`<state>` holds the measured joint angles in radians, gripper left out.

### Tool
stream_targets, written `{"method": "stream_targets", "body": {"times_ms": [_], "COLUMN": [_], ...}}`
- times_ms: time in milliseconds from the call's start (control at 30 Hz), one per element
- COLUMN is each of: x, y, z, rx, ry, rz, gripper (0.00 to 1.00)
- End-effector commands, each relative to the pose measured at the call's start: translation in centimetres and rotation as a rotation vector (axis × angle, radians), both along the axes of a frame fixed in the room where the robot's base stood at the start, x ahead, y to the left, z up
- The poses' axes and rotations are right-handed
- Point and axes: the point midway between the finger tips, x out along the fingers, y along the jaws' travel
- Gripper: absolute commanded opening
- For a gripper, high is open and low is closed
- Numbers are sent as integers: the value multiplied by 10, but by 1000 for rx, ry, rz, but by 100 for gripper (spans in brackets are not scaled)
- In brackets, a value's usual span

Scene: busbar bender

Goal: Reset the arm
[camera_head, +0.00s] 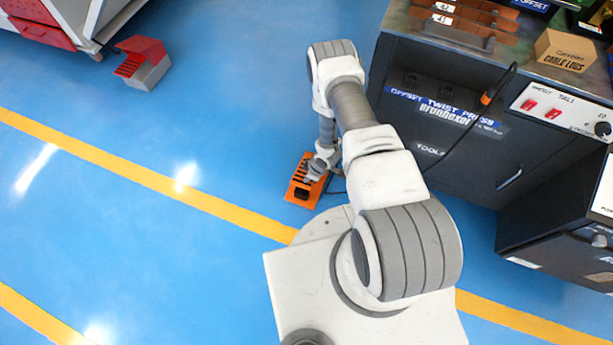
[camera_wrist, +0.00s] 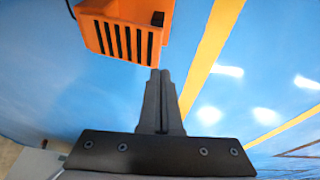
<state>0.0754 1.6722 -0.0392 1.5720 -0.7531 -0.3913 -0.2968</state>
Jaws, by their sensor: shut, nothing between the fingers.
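My gripper (camera_wrist: 161,78) shows in the wrist view with its two dark fingers together and nothing between them. In the head view my arm reaches forward and its end bends down over the floor. An orange box (camera_head: 300,193) with dark slots lies on the blue floor close to the end of my arm. The box also shows in the wrist view (camera_wrist: 124,12), just beyond my fingertips. I cannot tell whether the fingertips touch it. In the head view my fingers are hidden by the wrist.
A dark cabinet (camera_head: 480,160) labelled offset twist press stands at the right, with a cardboard box (camera_head: 565,50) and a control panel (camera_head: 565,112) on it. A red and grey bin (camera_head: 144,65) is on the floor at upper left, near a red-drawered cabinet (camera_head: 38,30). Floor at left is clear.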

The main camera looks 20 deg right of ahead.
Motion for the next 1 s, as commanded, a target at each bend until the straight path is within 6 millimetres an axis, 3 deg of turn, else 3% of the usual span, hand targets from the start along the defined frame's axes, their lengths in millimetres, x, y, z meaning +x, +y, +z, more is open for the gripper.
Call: {"method": "stream_targets", "body": {"times_ms": [500, 633, 767, 1000], "x": [0, 10, 39, 100], "y": [0, -2, -11, -31], "z": [0, 9, 42, 141], "rx": [-1, -8, -38, -109], "ry": [-1, -9, -28, -73], "rz": [0, -10, -43, -152], "gripper": [0, 0, 0, 0]}}
